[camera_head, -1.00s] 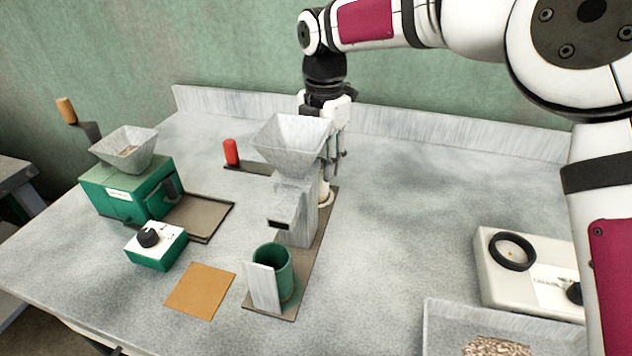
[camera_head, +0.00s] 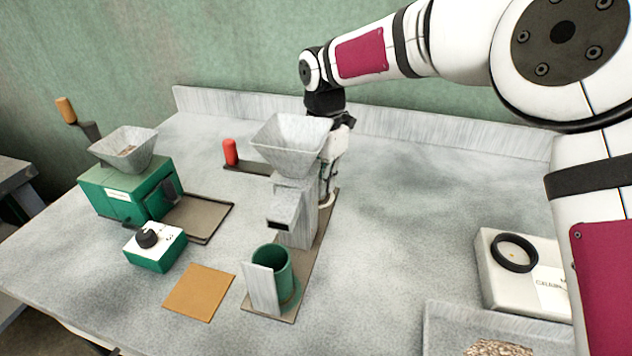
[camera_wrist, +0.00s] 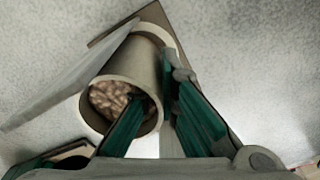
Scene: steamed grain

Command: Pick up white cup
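The white cup (camera_wrist: 136,62) shows in the wrist view with its open mouth facing the camera and brown grain inside. In the head view only a small pale part of it (camera_head: 327,200) shows behind the grey hopper mill (camera_head: 297,205). My gripper (camera_wrist: 155,110) is down at the cup, with one green finger inside the mouth and the other outside, the cup's wall between them. The fingers look apart; whether either touches the wall is unclear. In the head view the hopper partly hides my gripper (camera_head: 328,172).
The hopper mill stands directly beside the cup, with a green cup (camera_head: 272,268) at its front. A green machine (camera_head: 130,188), a control box (camera_head: 155,246) and an orange mat (camera_head: 200,291) are at left. A white device (camera_head: 520,268) and grain tray (camera_head: 440,318) are at right.

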